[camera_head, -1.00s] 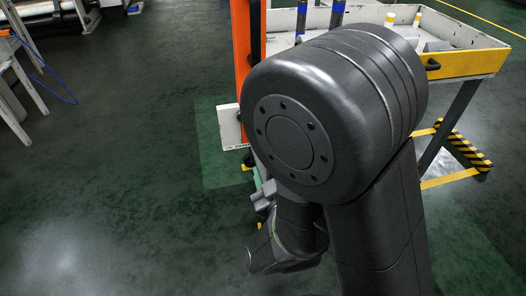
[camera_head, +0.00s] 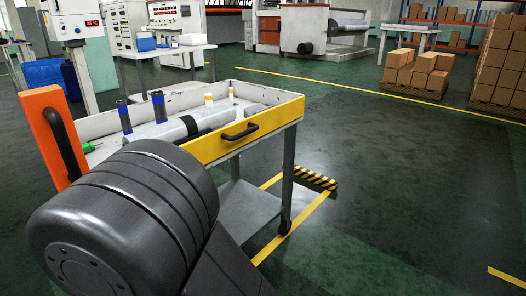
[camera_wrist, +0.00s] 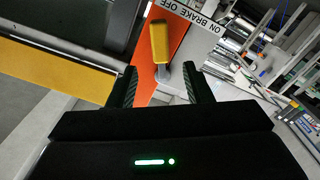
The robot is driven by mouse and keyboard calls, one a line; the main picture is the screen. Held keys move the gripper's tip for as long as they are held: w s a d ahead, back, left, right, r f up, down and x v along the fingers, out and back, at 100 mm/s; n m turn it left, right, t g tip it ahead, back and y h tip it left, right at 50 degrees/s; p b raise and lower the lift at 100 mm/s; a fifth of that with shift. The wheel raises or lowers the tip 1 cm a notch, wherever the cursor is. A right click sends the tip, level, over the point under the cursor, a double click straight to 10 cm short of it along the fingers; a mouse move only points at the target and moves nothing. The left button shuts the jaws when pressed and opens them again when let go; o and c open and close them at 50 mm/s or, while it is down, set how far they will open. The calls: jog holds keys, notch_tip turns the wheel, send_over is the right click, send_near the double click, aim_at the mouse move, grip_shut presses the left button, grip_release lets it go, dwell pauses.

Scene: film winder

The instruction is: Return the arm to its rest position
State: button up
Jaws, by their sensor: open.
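In the wrist view my gripper (camera_wrist: 158,84) is open, with its two black fingers apart. A yellow lever (camera_wrist: 159,40) on an orange panel (camera_wrist: 183,45) shows just beyond and between the fingertips. I cannot tell how far off it is; no contact shows. The panel carries a white label reading "ON BRAKE OFF" (camera_wrist: 191,17). In the head view the dark rounded joint of my arm (camera_head: 125,220) fills the lower left. My gripper is hidden there. The orange panel (camera_head: 42,110) stands behind the joint.
A cart (camera_head: 262,127) with a yellow front and black handle stands close by my arm, holding rolls and bottles. A striped floor marking (camera_head: 316,179) lies beside it. Boxes on pallets (camera_head: 415,70) stand at the back right. The floor (camera_head: 400,170) at right is clear.

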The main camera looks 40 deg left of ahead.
jog(key=a, duration=0.8)
jog(key=shift+a+b, duration=0.4)
jog(key=shift+b, duration=0.05)
jog(key=shift+d, duration=0.1)
jog(key=d+p, duration=0.2)
jog(key=d, duration=1.2)
jog(key=a+m+b, duration=0.1)
jog(key=a+b, duration=0.1)
jog(key=a, duration=1.2)
jog(key=shift+s+f+m, duration=0.2)
jog(key=shift+s+m, duration=0.2)
jog(key=shift+s, duration=0.05)
